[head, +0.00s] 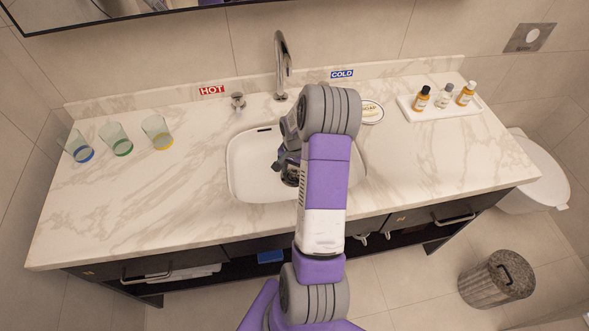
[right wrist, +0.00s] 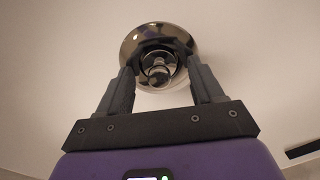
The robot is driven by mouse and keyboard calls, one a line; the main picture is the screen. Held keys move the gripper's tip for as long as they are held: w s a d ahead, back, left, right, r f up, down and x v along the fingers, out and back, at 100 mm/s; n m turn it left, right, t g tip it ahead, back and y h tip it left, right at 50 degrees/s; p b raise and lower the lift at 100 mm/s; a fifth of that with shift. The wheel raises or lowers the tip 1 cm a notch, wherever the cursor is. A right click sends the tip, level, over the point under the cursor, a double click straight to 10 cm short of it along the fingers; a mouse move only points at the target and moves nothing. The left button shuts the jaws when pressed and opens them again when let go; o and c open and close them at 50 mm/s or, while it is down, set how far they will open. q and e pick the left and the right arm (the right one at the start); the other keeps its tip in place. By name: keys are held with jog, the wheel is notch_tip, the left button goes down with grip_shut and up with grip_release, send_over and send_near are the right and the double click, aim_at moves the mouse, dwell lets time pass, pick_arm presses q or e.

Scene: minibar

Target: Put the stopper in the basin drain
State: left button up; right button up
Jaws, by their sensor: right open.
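The white basin (head: 245,170) is sunk in the marble counter. My right gripper (head: 287,175) reaches down into it, and my arm hides part of the basin. In the right wrist view the shiny metal drain ring (right wrist: 131,47) lies on the basin floor. The stopper (right wrist: 157,72), a small metal piece with a round knob, shows within the ring; I cannot tell how deep it sits. My right gripper (right wrist: 160,68) is open, with one finger on each side of the knob and gaps between. My left gripper is not in view.
A faucet (head: 281,65) rises behind the basin, with a hot handle (head: 238,101) to its left. Three glasses (head: 116,138) stand at the left. A soap dish (head: 371,111) and a tray (head: 435,112) with three bottles are at the right.

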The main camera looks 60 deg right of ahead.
aim_at(295, 170)
notch_tip(295, 170, up, 12)
jog(key=p, duration=0.3)
dwell(0.5)
